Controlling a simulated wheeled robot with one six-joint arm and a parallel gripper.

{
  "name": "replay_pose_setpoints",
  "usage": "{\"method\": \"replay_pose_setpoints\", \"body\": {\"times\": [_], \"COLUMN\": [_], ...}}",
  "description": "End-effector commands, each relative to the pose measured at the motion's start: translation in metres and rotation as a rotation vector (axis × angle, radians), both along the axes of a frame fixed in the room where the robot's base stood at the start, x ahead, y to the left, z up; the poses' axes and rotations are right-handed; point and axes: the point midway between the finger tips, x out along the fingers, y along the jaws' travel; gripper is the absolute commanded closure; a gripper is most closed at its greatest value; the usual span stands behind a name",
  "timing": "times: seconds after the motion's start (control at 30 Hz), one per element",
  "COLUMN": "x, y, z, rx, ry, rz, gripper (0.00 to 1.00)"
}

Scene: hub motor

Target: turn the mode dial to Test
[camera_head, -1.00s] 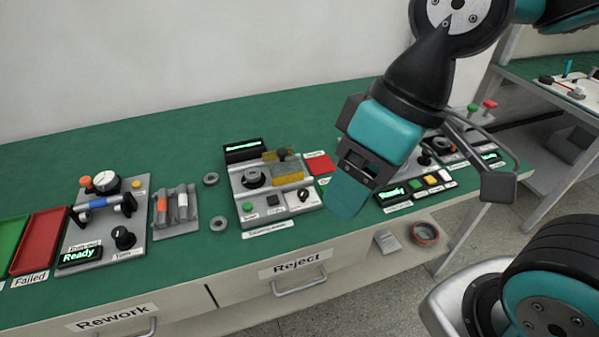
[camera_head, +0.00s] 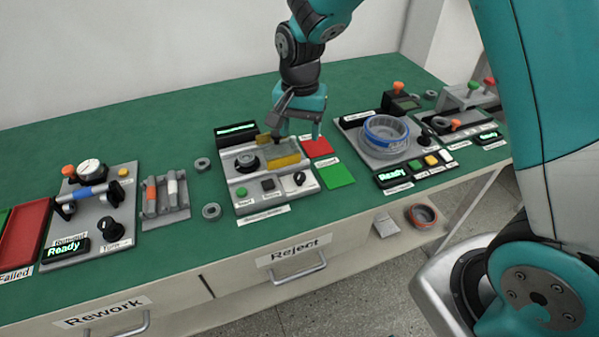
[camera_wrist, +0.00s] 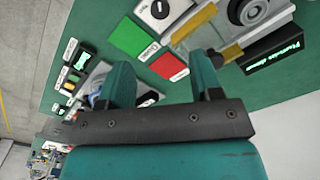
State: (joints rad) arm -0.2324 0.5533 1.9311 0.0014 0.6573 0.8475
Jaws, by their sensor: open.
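A small dial with a black pointer knob on a pale round face (camera_head: 299,178) sits at the front right of the grey middle station (camera_head: 245,205). It also shows at the top of the wrist view (camera_wrist: 160,8). Its labels are too small to read surely, so I cannot tell its setting. My gripper (camera_head: 297,132) is open and empty above the back right of that station, behind the dial. In the wrist view my gripper's two teal fingers (camera_wrist: 163,65) are apart with nothing between them.
A yellow bar (camera_head: 284,160) and a larger black knob (camera_head: 246,161) are on the middle station. Red (camera_head: 317,147) and green (camera_head: 337,176) pads lie to its right. Another station with a blue ring (camera_head: 386,133) stands farther right; a gauge station (camera_head: 95,205) stands left.

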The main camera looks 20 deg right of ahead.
Motion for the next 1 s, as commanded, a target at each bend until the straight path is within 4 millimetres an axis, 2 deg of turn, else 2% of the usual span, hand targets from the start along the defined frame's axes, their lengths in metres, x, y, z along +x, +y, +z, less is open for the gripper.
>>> {"method": "replay_pose_setpoints", "body": {"times": [0.3, 0.5, 0.7, 1.0], "x": [-0.002, -0.002, -0.001, -0.001], "y": [0.001, 0.001, 0.001, 0.001], "z": [-0.075, -0.112, -0.133, -0.137], "rx": [-0.001, 0.000, 0.001, 0.001], "ry": [0.007, 0.004, 0.001, 0.000], "rz": [0.004, 0.005, 0.005, 0.005], "gripper": [0.41, 0.41, 0.41, 0.41]}}
